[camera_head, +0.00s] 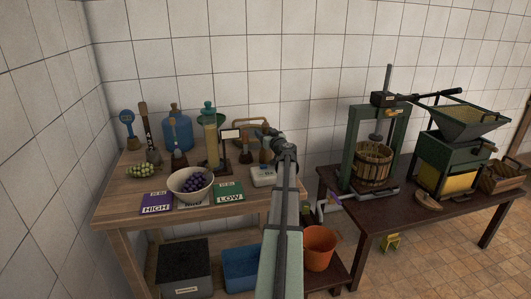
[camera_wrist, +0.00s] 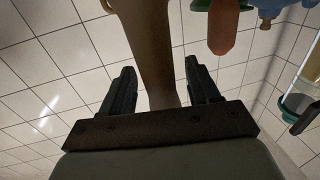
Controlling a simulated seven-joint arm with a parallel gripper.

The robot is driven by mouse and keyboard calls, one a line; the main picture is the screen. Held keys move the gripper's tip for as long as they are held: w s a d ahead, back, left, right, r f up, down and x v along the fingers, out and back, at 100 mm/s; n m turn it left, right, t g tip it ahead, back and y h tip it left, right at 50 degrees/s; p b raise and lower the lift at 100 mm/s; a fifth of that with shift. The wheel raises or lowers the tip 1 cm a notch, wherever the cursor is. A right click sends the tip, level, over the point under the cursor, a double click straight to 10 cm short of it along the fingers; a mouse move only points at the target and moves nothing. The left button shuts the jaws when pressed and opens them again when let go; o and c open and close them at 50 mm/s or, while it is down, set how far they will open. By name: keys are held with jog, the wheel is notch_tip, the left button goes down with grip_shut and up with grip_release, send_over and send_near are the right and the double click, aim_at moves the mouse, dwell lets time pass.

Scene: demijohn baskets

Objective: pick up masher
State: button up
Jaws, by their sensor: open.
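A tall wooden tool with a brown top and a label, which looks like the masher (camera_head: 145,122), stands upright at the back left of the wooden table. My gripper (camera_head: 261,132) is over the right part of this table, well to the right of that tool in the head view. In the wrist view my gripper (camera_wrist: 157,88) is open, its two dark fingers apart. A broad brown wooden shaft (camera_wrist: 148,45) shows between and beyond the fingers. I cannot tell for sure whether it is the masher or whether the fingers touch it. Its lower end is hidden by the gripper base.
A bowl of dark grapes (camera_head: 190,184), a blue jug (camera_head: 177,131) and a tall cylinder (camera_head: 211,145) share the table. A white scale (camera_head: 263,177) sits below my gripper. A basket press (camera_head: 373,165) and a green crusher (camera_head: 447,150) stand on the right table.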

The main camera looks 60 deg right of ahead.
jog(key=shift+c, duration=0.3)
grip_shut()
dwell(0.3)
